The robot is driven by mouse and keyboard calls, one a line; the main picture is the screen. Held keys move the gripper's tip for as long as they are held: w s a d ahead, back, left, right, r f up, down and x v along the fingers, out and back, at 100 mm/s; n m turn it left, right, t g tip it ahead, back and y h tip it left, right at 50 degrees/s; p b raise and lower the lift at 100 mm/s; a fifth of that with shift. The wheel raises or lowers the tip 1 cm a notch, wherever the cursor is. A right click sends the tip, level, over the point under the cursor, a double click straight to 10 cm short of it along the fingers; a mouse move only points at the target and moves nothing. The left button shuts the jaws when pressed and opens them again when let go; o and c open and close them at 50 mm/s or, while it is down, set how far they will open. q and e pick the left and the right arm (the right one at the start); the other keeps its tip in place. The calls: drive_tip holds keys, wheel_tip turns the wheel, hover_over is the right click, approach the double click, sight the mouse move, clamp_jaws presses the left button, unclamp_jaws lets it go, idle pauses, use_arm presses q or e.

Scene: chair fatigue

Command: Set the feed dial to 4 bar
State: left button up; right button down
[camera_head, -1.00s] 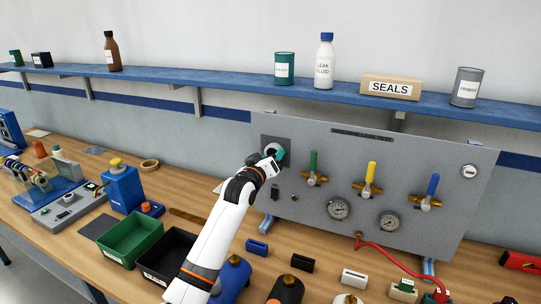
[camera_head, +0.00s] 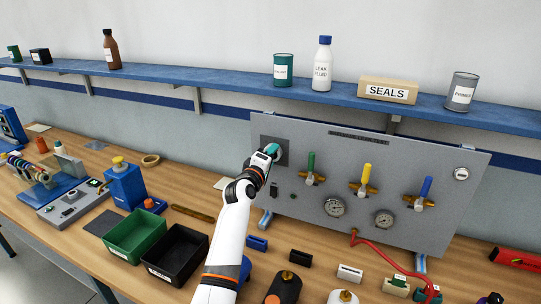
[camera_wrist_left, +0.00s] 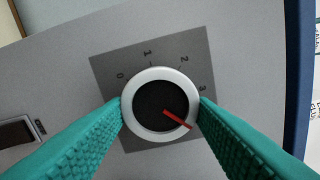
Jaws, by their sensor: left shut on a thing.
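The feed dial (camera_wrist_left: 155,108) is a black knob with a silver rim on a dark grey square plate (camera_wrist_left: 108,75). My left gripper (camera_head: 273,152) has teal fingers, shut on the dial's rim from both sides, as the left wrist view (camera_wrist_left: 160,112) shows. In the head view the fingers mostly cover the dial. My right gripper is not in view.
The grey panel (camera_head: 315,215) also carries green (camera_head: 311,163), yellow (camera_head: 366,178) and blue (camera_head: 425,190) handled valves and two gauges (camera_head: 334,207). A red hose (camera_head: 378,250) hangs below. A green bin (camera_head: 135,235) and a black bin (camera_head: 178,255) stand on the bench near my arm.

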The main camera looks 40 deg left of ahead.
use_arm(q)
drive_tip(key=shift+n, duration=0.3)
drive_tip(key=o, duration=1)
drive_tip(key=s+b, duration=0.1)
drive_tip(key=s, duration=0.3)
drive_tip(key=s+d, duration=0.1)
drive_tip(key=s, duration=0.3)
drive_tip(key=s+d+b, duration=0.1)
drive_tip(key=s, duration=0.2)
drive_tip(key=shift+s+d+b, duration=0.15)
drive_tip(key=shift+s+b, duration=0.2)
drive_tip(key=shift+s, duration=0.05)
